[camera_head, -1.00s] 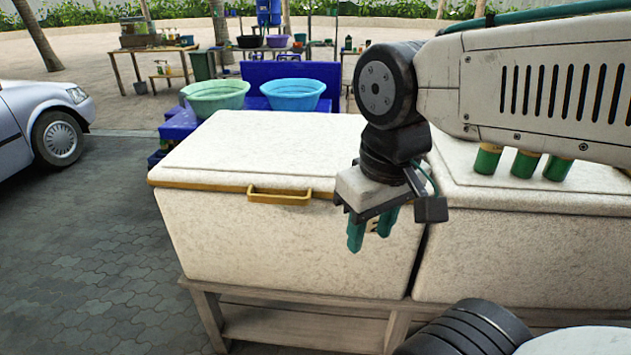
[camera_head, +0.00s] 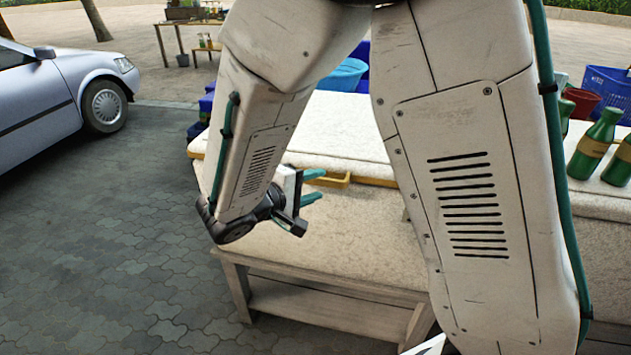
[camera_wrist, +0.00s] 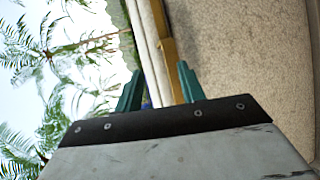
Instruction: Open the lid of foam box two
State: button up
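A speckled white foam box (camera_head: 345,230) stands on a wooden stand, with its lid (camera_head: 330,125) closed. A yellow handle (camera_head: 336,181) sticks out from the yellow rim on its front. No number can be read on it now. My gripper (camera_head: 314,185) is open and empty, with green fingers pointing right at the handle's left end, close to the box front. In the wrist view, the yellow rim or handle (camera_wrist: 170,50) shows ahead between the fingertips (camera_wrist: 160,80). Whether they touch the handle cannot be told. My arm hides the handle's right side and part of the lid.
A second white box (camera_head: 595,198) stands at right, with green bottles (camera_head: 592,148) on it. A blue basin (camera_head: 344,74) is behind the first box. A silver car (camera_head: 60,95) is parked at left. The paving (camera_head: 110,230) left of the stand is clear.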

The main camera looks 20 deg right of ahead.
aim_at(314, 182)
jog(key=w+a+f+n+t, duration=0.1)
jog(key=w+a+f+t, duration=0.1)
jog(key=a+f, duration=0.1)
jog(key=x, duration=0.7)
jog(key=shift+w+d+r, duration=0.1)
jog(key=shift+w+r, duration=0.15)
jog(key=shift+w, duration=0.05)
grip_shut()
